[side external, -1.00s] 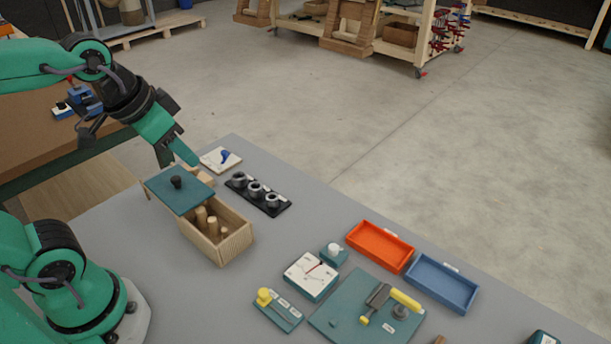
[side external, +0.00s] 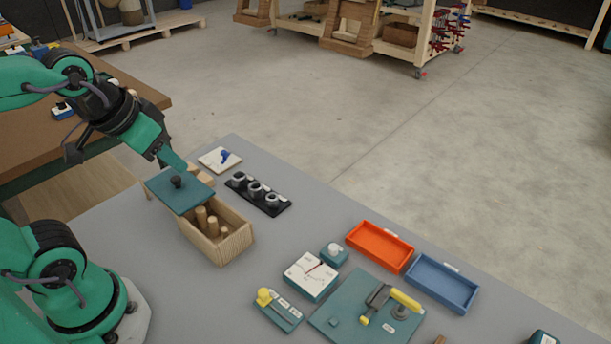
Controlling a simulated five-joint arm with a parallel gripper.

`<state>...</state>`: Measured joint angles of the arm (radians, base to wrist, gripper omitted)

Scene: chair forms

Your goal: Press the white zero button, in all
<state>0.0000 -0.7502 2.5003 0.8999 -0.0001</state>
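A white round button (side external: 334,247) sits on a small teal block (side external: 334,258) on the grey table. Just left of it is a teal-sided gauge (side external: 310,276) with a white face and a red needle. My gripper (side external: 181,166) is far to the left of the button, above the teal lid of a wooden box and close to the lid's black knob (side external: 177,181). From this angle I cannot tell whether its fingers are apart or whether it touches the knob.
The wooden box (side external: 232,243) holds several wooden pegs, its teal lid (side external: 165,192) partly off. A black holder with rings (side external: 243,184), an orange tray (side external: 365,256), a blue tray (side external: 431,291), a teal board (side external: 345,318) with a yellow-handled clamp, and a yellow-knobbed slider (side external: 290,318) also stand there.

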